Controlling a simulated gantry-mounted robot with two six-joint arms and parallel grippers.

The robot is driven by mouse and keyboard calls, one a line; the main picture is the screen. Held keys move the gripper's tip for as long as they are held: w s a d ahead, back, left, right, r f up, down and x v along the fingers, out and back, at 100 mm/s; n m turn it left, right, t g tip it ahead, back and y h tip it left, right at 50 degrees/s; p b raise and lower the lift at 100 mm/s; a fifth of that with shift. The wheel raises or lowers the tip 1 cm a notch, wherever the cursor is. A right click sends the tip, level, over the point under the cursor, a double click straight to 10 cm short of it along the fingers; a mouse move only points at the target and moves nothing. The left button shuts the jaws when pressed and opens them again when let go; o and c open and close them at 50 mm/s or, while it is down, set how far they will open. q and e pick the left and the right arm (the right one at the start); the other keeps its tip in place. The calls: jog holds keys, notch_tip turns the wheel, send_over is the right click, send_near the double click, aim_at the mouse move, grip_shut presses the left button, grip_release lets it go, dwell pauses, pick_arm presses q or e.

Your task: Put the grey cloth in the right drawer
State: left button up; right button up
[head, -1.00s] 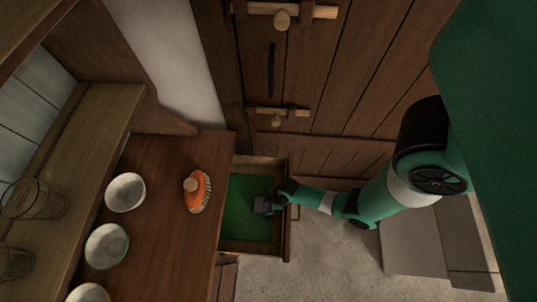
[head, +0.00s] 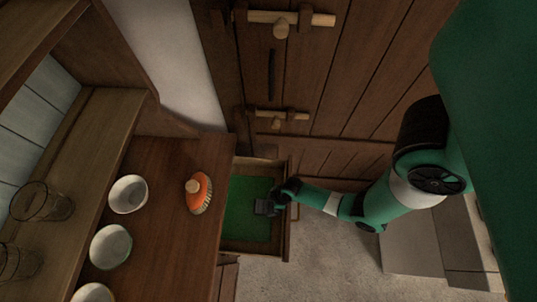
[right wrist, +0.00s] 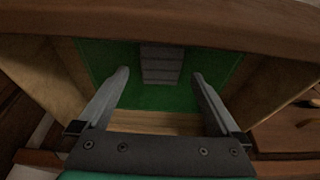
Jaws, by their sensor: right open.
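The grey cloth (head: 261,207) is a small folded, ridged piece lying on the green floor of the open right drawer (head: 244,249). The right wrist view shows the cloth (right wrist: 161,64) flat on the green lining, beyond and between my fingertips. My right gripper (head: 272,206) is over the drawer, close to the cloth in the head view. In the right wrist view my right gripper (right wrist: 160,75) has its fingers wide apart with nothing between them. My left gripper is not in view.
White bowls (head: 128,194) and glasses (head: 41,202) stand to the left. A wooden cabinet door (head: 350,70) rises behind the drawer. Grey floor is open below it.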

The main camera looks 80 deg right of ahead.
jog(key=p+v, duration=0.5)
jog(key=v, duration=0.3)
jog(key=shift+r, duration=0.35)
jog(key=shift+s, duration=0.15)
